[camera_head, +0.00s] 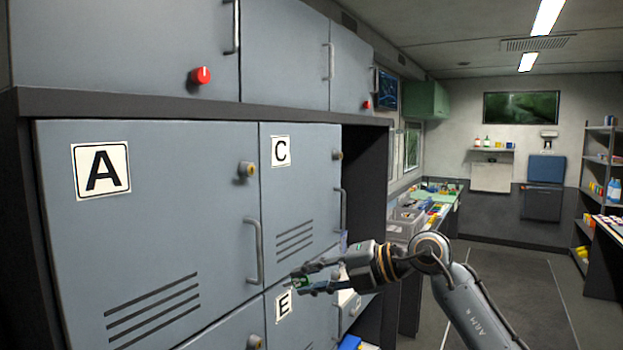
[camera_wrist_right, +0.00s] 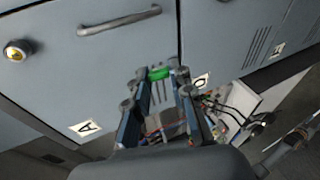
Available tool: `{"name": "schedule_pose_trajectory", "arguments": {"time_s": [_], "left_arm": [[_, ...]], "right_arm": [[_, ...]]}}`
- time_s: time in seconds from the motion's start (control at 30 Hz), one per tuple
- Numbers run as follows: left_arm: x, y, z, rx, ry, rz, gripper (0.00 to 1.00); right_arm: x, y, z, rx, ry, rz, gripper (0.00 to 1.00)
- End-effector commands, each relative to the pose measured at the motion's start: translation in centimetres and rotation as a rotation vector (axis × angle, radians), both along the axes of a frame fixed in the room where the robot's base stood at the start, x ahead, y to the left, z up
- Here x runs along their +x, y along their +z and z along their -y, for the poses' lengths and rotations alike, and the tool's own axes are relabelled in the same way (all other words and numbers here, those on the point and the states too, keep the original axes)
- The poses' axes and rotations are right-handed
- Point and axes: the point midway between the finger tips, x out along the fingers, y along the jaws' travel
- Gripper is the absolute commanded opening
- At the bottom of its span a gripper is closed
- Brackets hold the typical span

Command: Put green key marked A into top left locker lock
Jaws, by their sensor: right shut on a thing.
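The top left locker (camera_head: 165,215) is grey and shut, with a black A label (camera_head: 101,169). Its round brass lock (camera_head: 246,169) sits near its upper right edge, above the door handle (camera_head: 254,250). My right gripper (camera_head: 299,283) is shut on a small green key (camera_head: 301,282), in front of the lockers, lower than the lock and to its right. In the right wrist view the green key (camera_wrist_right: 158,73) shows between the fingertips (camera_wrist_right: 155,76); its marking is not readable. A brass lock (camera_wrist_right: 17,50) shows there at far left, well apart from the key. My left gripper is out of view.
Locker C (camera_head: 300,190) stands to the right and locker E (camera_head: 283,306) below, partly hidden by my gripper. Upper cabinets overhang the lockers. A cluttered counter (camera_head: 435,205) stands beyond, shelves (camera_head: 600,180) at far right. Open floor (camera_head: 510,290) lies right of the counter.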

Motion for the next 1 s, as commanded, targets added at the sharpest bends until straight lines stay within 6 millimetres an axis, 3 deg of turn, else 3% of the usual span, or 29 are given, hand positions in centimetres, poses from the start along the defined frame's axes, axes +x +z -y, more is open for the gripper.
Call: {"name": "schedule_pose_trajectory", "arguments": {"time_s": [0.23,0.4,0.6,1.0], "left_arm": [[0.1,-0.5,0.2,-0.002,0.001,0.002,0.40],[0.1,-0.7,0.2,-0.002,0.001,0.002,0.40],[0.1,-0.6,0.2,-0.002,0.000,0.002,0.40],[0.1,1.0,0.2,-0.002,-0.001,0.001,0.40]], "right_arm": [[1.4,11.4,-0.4,0.226,-0.384,0.092,0.00],[1.8,16.7,0.2,0.314,-0.465,0.129,0.00],[2.0,18.8,0.3,0.347,-0.473,0.139,0.00],[3.5,18.9,-1.9,0.346,-0.471,0.138,0.00]]}}
